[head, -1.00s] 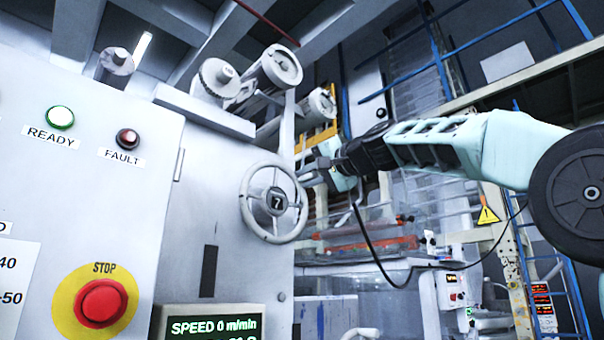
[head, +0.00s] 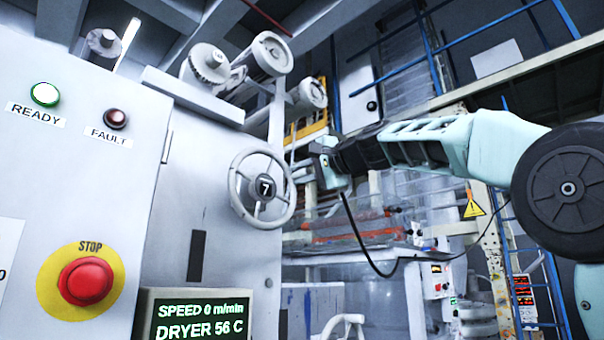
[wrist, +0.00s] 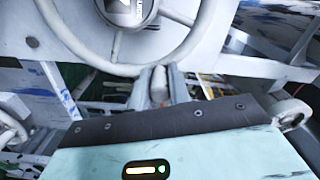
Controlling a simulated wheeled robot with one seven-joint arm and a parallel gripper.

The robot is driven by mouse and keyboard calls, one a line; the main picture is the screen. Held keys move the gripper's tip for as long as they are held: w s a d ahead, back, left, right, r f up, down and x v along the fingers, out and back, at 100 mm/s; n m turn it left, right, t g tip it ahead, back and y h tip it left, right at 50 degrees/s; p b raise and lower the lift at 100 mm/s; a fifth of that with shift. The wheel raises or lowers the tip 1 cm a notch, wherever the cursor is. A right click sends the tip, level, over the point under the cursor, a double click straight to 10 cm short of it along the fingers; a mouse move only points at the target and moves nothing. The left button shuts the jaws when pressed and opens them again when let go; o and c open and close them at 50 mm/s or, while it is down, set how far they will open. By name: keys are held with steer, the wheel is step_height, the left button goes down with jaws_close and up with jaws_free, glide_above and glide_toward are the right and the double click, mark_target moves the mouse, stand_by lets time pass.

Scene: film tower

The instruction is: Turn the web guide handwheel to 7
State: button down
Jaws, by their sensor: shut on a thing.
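The web guide handwheel (head: 237,205) is a pale spoked wheel on the grey machine side, left of centre in the head view. Its dark hub (head: 265,187) shows a 7.
A control panel stands at left with a lit READY lamp (head: 45,94), a dark FAULT lamp (head: 116,118) and a red STOP button (head: 86,281). A display (head: 195,318) reads SPEED 0 and DRYER 56 C. Rollers (head: 272,53) sit above the wheel.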

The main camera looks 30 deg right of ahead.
steer(key=c, duration=1.3)
jaws_free()
steer(key=b+v, duration=0.6)
steer(key=v, duration=1.1)
steer(key=shift+s, duration=0.2)
